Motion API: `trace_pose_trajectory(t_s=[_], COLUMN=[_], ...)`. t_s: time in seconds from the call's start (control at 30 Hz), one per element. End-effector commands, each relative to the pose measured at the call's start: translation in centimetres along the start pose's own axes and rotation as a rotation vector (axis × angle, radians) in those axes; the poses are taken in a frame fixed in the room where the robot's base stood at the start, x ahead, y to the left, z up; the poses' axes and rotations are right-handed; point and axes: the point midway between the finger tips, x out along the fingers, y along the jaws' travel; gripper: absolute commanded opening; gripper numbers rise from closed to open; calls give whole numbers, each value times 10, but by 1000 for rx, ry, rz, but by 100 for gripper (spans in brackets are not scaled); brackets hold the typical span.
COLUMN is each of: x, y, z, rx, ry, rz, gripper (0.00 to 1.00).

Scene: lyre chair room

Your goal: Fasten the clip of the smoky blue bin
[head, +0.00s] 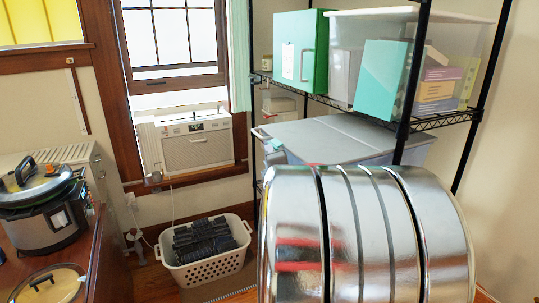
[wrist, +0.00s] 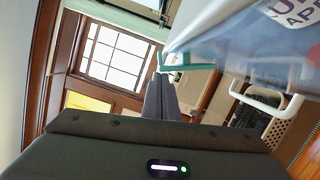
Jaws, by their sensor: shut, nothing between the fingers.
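The smoky blue bin (head: 335,132) sits on a rack shelf in the head view, its lower part hidden behind my shiny arm. In the wrist view its translucent wall (wrist: 245,55) fills the upper right. A teal piece that looks like its clip (head: 276,143) is at the bin's left end; it also shows in the wrist view (wrist: 178,68). I cannot tell whether it is latched. My gripper (wrist: 158,78) is shut and empty, its fingertips close beside the teal piece in the picture. Whether they touch is unclear. The head view hides my gripper.
A white handle loop (wrist: 268,103) projects from the bin near my gripper. Black rack posts (head: 412,85) stand around the bin. A green box (head: 300,50) and a clear bin (head: 345,65) occupy the shelf above. A white basket (head: 205,272) stands on the floor at left.

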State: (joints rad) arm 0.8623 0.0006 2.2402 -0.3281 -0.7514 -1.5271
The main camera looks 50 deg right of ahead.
Motion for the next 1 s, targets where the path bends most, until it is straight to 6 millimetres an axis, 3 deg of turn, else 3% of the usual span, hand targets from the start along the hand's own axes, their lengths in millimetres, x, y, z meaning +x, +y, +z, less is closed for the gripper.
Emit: trace_pose_trajectory(t_s=[0.73,1.0], x=[0,-7], y=[0,-5], z=[-2,-24], rx=[0,0], ry=[2,5], rz=[0,-1], gripper=[0,0])
